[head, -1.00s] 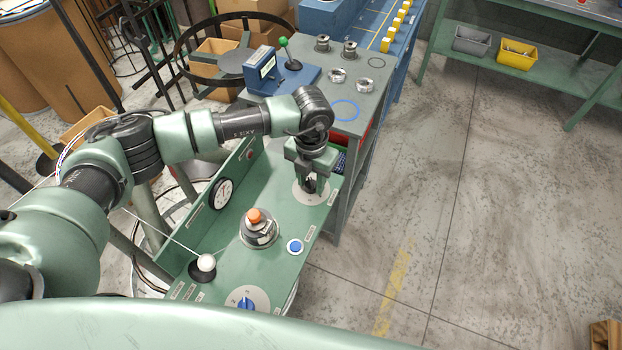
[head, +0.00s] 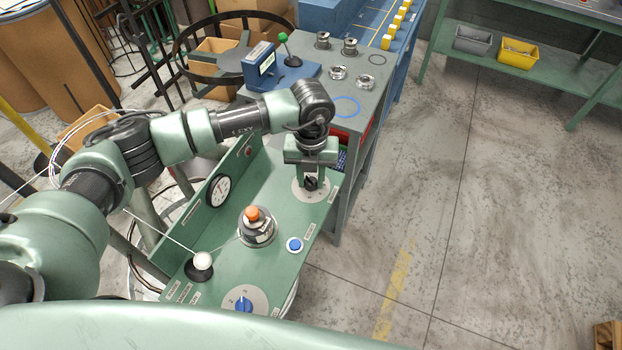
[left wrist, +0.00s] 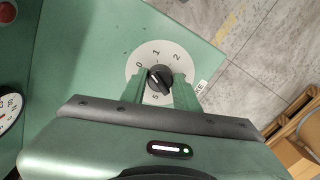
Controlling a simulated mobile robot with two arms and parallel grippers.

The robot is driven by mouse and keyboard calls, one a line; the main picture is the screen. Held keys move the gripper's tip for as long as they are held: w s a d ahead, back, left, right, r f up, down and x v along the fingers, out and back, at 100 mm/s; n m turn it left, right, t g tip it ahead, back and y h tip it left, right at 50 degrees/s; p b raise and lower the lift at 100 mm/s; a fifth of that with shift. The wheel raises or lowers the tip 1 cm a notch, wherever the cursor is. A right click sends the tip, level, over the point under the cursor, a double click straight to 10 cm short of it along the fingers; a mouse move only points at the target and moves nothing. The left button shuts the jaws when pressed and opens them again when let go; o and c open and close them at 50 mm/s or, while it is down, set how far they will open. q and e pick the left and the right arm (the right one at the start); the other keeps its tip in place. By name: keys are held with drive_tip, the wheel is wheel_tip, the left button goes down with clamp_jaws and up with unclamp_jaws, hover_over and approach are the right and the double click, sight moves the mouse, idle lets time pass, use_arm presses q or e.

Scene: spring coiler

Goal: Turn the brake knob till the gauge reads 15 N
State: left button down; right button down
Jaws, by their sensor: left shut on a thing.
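The black brake knob (left wrist: 160,78) sits on a pale numbered dial (left wrist: 146,57) on the green machine top. In the left wrist view the fingers of my left gripper (left wrist: 160,87) stand on both sides of the knob and are shut on it. In the head view my left gripper (head: 311,172) reaches down over the dial, and the knob shows just below it. The round gauge (head: 219,190) has a white face on the green upright panel. Its reading is too small to make out. It shows partly at the left edge of the left wrist view (left wrist: 9,108). My right gripper is not in view.
An orange-topped spindle (head: 253,215), a white ball lever (head: 203,260), a blue button (head: 294,245) and a blue selector knob (head: 244,304) stand on the machine top. A grey bench (head: 372,85) with a blue device adjoins the machine. Open floor lies to the right.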

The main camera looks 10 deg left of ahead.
sight(311, 178)
use_arm(q)
drive_tip(key=n+b, duration=0.1)
drive_tip(key=n, duration=0.3)
drive_tip(key=shift+n, duration=0.4)
drive_tip(key=shift+r, duration=0.1)
drive_tip(key=c, duration=1.1)
unclamp_jaws()
drive_tip(key=shift+o, duration=0.2)
wheel_tip(311, 178, up, 7)
drive_tip(key=shift+b, duration=1.05)
drive_tip(key=shift+r, duration=0.4)
